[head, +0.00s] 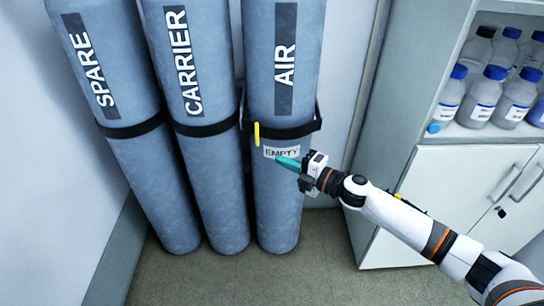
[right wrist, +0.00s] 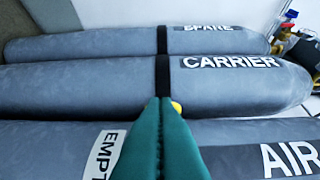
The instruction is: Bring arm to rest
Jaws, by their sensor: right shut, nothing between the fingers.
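My right arm (head: 400,215) comes in from the lower right in the head view. Its gripper (head: 278,160) has teal fingers, shut and empty, in front of the AIR cylinder (head: 278,205), by the white EMPTY label (head: 290,150). I cannot tell whether the fingers touch the cylinder. In the right wrist view the closed teal fingers (right wrist: 160,110) point toward the dark strap, with the EMPTY label (right wrist: 100,155) to their left. A yellow piece (head: 256,134) hangs at the strap above the label; a bit of it shows behind the fingertips. My left gripper is not in view.
The SPARE cylinder (head: 155,185) and CARRIER cylinder (head: 212,185) stand upright left of AIR, held by black straps. A white cabinet (head: 440,175) stands on the right, with blue-capped bottles (head: 483,97) on its shelf. Bare floor (head: 300,280) shows in front of the cylinders.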

